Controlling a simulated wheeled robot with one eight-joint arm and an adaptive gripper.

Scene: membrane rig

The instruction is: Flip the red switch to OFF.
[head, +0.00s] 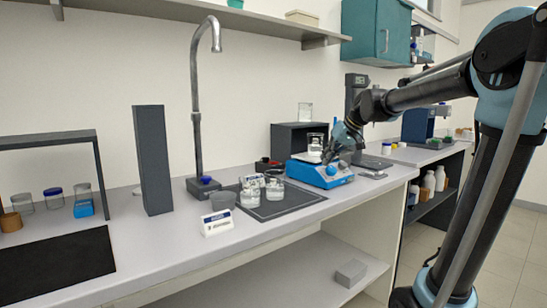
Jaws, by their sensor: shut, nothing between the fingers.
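My gripper (329,155) is shut and empty. It is at the blue hotplate stirrer (322,178) on the bench, close above its right side. I cannot tell whether the fingertips touch it. A small dark item with red on it (265,161) stands left of the stirrer, apart from my gripper. It is too small to tell whether this is the red switch or which way it is set. A clear glass vessel (315,146) stands on the stirrer's plate, partly next to my gripper.
A dark mat (285,209) with glass beakers (250,198) lies left of the stirrer. A white label card (217,222) stands at the bench front. A tall tap (196,110) and a dark upright block (153,160) stand further left. A dark open box (289,138) is behind.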

